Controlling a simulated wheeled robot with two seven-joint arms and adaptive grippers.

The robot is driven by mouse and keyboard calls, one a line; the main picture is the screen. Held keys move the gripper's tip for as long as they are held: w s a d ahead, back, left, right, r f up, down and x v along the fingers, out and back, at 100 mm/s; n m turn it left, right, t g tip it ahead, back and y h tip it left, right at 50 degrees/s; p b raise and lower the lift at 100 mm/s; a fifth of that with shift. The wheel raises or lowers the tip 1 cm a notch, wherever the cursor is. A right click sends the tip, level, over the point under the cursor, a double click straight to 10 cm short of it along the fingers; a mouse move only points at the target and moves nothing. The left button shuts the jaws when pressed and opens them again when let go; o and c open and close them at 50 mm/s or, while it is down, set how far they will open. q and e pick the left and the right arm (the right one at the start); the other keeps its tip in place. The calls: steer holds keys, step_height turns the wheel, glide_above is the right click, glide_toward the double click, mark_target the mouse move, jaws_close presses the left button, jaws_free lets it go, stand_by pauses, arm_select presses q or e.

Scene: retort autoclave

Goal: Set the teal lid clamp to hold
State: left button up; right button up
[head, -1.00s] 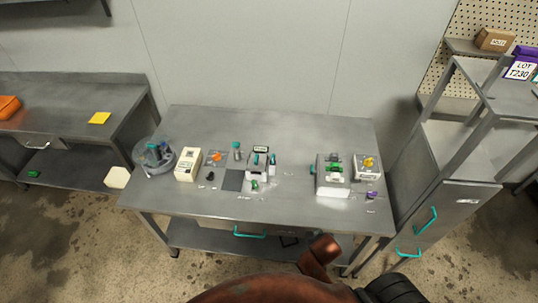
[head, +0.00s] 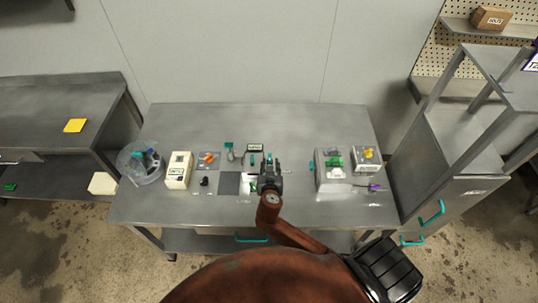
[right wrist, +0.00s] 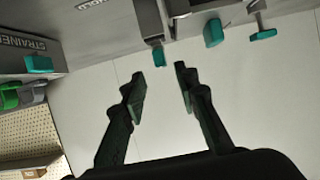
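A small grey device in the middle of the table has an upright teal lever (head: 269,157), which seems to be the lid clamp. In the right wrist view a teal-tipped lever (right wrist: 158,57) hangs from a grey body marked HOLD (right wrist: 95,3). My right gripper (right wrist: 158,75) is open and empty. Its fingertips point at this teal tip, with the tip just beyond the gap between them; I see no contact. In the head view my right gripper (head: 270,172) covers much of the device. My left gripper is not in view.
Other teal parts show in the right wrist view: a block (right wrist: 213,32), a T-shaped handle (right wrist: 262,34) and a tab (right wrist: 38,64) near the STRAINER label. A clear round bowl (head: 140,163), a cream box (head: 179,170) and a grey unit (head: 330,181) stand on the table (head: 310,120).

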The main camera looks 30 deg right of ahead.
mark_target(270, 157)
steer(key=x, duration=0.4)
steer(key=shift+w+a+f, duration=0.1)
steer(key=shift+w, duration=0.2)
steer(key=shift+w+d+f, duration=0.2)
steer(key=shift+w+d, duration=0.15)
steer(key=shift+w, duration=0.05)
steer(key=shift+w+f, duration=0.1)
steer(key=shift+c, duration=1)
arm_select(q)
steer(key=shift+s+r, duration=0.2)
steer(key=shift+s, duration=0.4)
arm_select(e)
jaws_close()
